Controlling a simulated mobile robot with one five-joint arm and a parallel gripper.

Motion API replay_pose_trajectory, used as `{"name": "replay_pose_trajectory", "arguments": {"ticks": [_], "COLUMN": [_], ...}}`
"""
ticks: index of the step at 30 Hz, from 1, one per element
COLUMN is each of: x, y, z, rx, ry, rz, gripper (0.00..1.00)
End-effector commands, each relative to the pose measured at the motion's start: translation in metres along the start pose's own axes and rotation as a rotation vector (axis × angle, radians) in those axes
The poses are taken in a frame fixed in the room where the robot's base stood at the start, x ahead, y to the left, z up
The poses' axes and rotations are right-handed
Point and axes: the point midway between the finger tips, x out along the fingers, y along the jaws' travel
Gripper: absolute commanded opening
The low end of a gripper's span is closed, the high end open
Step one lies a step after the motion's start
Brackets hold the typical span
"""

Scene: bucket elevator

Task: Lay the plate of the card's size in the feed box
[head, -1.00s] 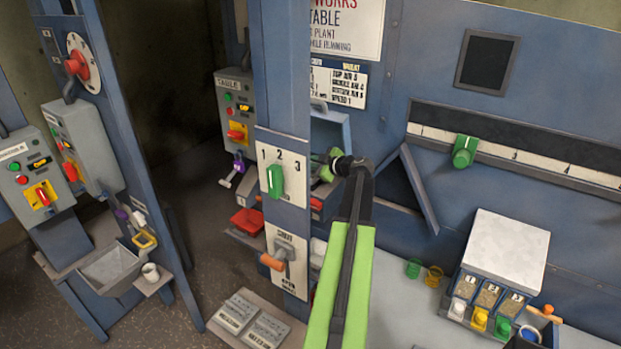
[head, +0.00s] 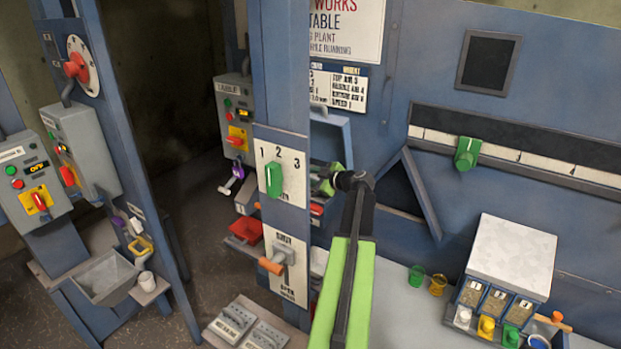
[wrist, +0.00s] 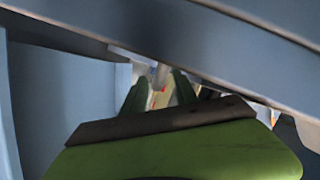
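My gripper (head: 326,187) is partly hidden behind the blue post, beside the machine's blue opening. In the wrist view its two green fingers (wrist: 158,92) stand apart, with no plate visible between them. A small red and pale patch shows beyond the gap. A printed card (head: 338,90) headed WHEAT hangs on the blue wall; its lines include SPEED 1, the rest is too small to read surely. I cannot tell which thing is the feed box. No plate is clearly recognisable; two grey labelled pieces (head: 248,325) lie on a low stand at the bottom.
The blue post (head: 280,100) with a green 1-2-3 selector (head: 273,179) and an orange-handled lever (head: 272,265) stands just left of my arm. A blue beam (wrist: 200,40) crosses close above my gripper. A sample box (head: 510,262) and cups (head: 416,276) stand right.

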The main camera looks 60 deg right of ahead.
Motion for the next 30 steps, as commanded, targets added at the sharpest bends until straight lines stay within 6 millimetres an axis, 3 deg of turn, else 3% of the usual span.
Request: {"name": "replay_pose_trajectory", "arguments": {"ticks": [5,8,15,21,30], "x": [-0.001,-0.013,-0.072,-0.11,-0.122], "y": [0.002,0.001,0.002,0.002,0.001], "z": [-0.002,-0.003,-0.005,-0.003,0.0], "rx": [0.0,0.0,0.002,0.001,0.001], "ry": [0.0,-0.001,-0.001,-0.002,-0.001], "rz": [0.0,0.001,0.003,0.003,0.001], "gripper": [0.35,0.35,0.35,0.35,0.35]}}
